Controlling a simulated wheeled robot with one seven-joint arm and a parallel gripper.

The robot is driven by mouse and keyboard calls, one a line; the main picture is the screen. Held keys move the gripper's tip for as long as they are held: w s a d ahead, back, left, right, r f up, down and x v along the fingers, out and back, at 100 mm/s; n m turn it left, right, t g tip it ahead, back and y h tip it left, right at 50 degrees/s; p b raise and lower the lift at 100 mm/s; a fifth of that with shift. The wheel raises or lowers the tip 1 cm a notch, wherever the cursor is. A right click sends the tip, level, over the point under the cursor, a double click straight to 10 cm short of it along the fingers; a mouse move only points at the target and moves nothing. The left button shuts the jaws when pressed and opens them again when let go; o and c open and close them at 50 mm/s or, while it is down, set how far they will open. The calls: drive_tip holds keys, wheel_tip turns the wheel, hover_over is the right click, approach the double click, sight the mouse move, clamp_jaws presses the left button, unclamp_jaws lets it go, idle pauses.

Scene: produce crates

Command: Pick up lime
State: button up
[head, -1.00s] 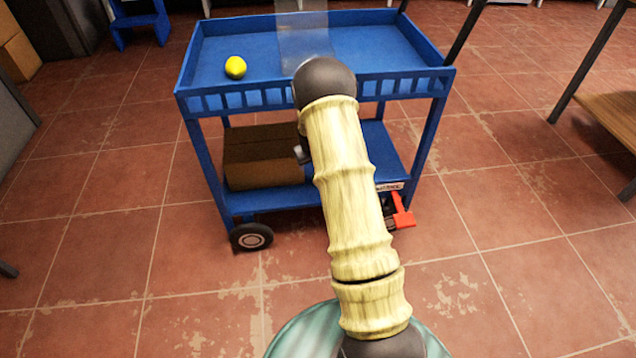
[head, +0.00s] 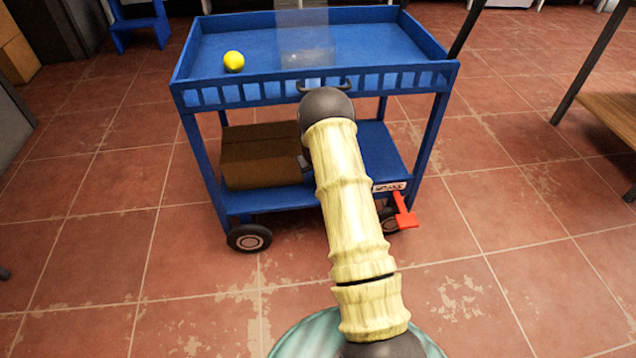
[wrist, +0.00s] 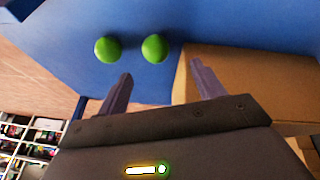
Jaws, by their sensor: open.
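Two round green limes show in the wrist view, a left one (wrist: 107,48) and a right one (wrist: 154,48), side by side with a gap on a blue surface. My gripper (wrist: 161,72) is open, its fingers apart and nothing between them. The right lime is ahead of the finger opening; the left lime is outside it, beyond the left finger. No lime shows in the head view.
A yellow lemon (head: 234,61) lies on the cart's top tray. A brown cardboard box (head: 262,157) sits on the lower shelf; a box also shows right of the limes in the wrist view (wrist: 232,70). A red pedal (head: 403,212) sticks out low at right.

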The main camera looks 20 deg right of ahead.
drive_tip(key=b+x, duration=0.1)
drive_tip(key=x, duration=0.3)
drive_tip(key=shift+w+f+b, duration=0.1)
drive_tip(key=shift+f+b, duration=0.05)
drive_tip(key=shift+b, duration=0.2)
drive_tip(key=shift+d+f, duration=0.1)
drive_tip(key=b+x, duration=0.4)
drive_tip(key=x, duration=0.1)
drive_tip(key=shift+d, duration=0.4)
drive_tip(key=c, duration=1.1)
drive_tip(key=shift+d, duration=0.15)
